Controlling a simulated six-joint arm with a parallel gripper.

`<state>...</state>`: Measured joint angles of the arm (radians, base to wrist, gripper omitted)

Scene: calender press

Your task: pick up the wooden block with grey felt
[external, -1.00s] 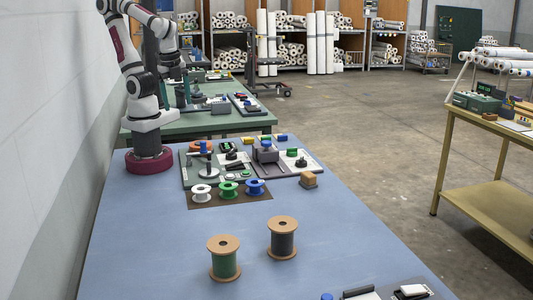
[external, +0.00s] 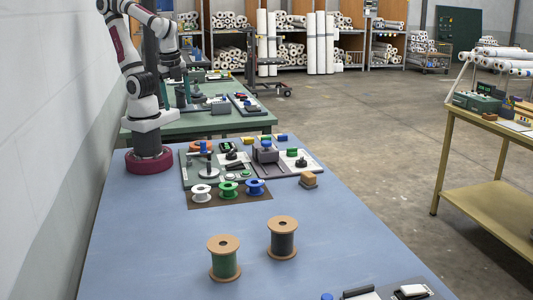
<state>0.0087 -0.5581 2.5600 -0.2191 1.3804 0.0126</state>
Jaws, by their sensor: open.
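My gripper (external: 186,86) hangs from my raised arm at the upper left, well above the table and far to the left of the block. It is open, with nothing seen in it. Its fingers are small and blend with the dark items behind them. Nothing hides the block.
Three small spools, white, green (external: 228,188) and blue, stand on a brown mat left of the block. Two larger wooden-ended spools (external: 224,258) (external: 283,238) stand nearer. Panels with knobs and a grey press-like unit (external: 265,151) lie behind. The blue table (external: 330,235) is clear in front of the block.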

